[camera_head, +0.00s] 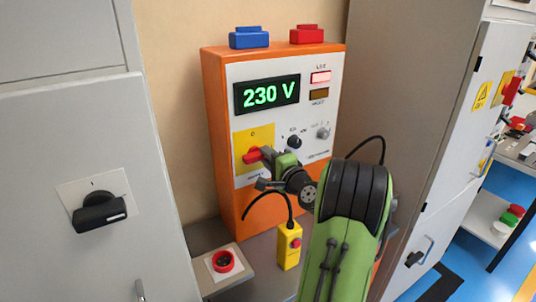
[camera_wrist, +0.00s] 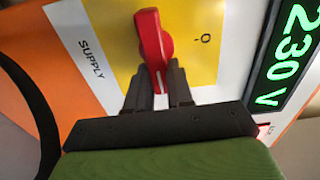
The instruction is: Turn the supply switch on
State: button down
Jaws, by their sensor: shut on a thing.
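The supply switch is a red rotary handle (camera_wrist: 152,40) on a yellow plate (camera_wrist: 112,30), with the word SUPPLY printed beside the plate. In the head view the red handle (camera_head: 252,155) lies roughly sideways, below the 0 mark on its yellow plate (camera_head: 261,136). My gripper (camera_wrist: 160,78) is shut on the handle's near end, with one dark finger on each side of it. In the head view my gripper (camera_head: 266,160) reaches the switch from the right and hides part of it. The green display (camera_head: 270,94) reads 230 V, and a red lamp (camera_head: 320,77) above the dark reset button is lit.
A dark knob (camera_head: 294,142) and a grey key switch (camera_head: 323,132) sit right of the supply switch. A red emergency button (camera_head: 223,261) stands lower left. Grey cabinets flank the orange box (camera_head: 216,130).

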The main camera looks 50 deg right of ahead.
jog(key=shift+r, duration=0.1)
dwell(0.3)
jog(key=c, duration=1)
grip_release()
jog(key=shift+w, duration=0.1)
jog(key=b+v, duration=0.4)
jog(key=v, duration=1.1)
jog(key=shift+s, duration=0.4)
jog(key=shift+a, duration=0.1)
